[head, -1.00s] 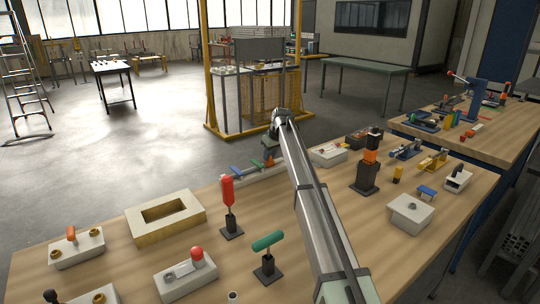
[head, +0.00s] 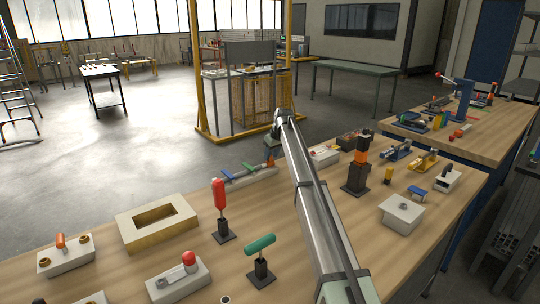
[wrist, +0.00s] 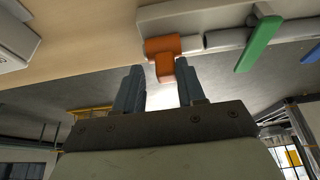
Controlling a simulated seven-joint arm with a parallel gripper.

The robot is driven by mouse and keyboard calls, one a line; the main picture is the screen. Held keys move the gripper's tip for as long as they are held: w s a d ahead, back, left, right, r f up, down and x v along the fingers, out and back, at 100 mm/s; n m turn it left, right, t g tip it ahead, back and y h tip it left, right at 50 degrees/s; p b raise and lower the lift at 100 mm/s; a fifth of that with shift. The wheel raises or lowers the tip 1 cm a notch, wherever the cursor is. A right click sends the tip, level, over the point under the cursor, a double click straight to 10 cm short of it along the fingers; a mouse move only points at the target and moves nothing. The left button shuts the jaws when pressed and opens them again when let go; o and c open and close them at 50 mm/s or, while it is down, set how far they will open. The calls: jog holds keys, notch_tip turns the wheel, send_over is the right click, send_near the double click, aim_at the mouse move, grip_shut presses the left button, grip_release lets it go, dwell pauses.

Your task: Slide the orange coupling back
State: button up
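The orange coupling (wrist: 166,52) is in the wrist view, a sleeve with a downward tab on a grey pipe along a pale base. My gripper (wrist: 159,68) is open, its two dark fingers pointing at the coupling. The orange tab shows between the fingertips, with gaps visible at its sides; I cannot tell whether either finger touches it. A green lever handle (wrist: 259,44) is on the pipe to the right. In the head view the pipe fixture (head: 252,176) lies at the bench's far edge, below my gripper; the coupling is small and hard to make out there.
On the bench, a block with a rectangular opening (head: 125,222) and a red-handled tool on a stand (head: 220,199) stand left of my arm. A dark post with an orange band (head: 356,177) stands right of it.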

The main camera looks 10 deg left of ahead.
jog(key=shift+o, duration=0.7)
jog(key=v, duration=1.3)
jog(key=shift+s+d+r, duration=0.2)
jog(key=shift+r, duration=0.1)
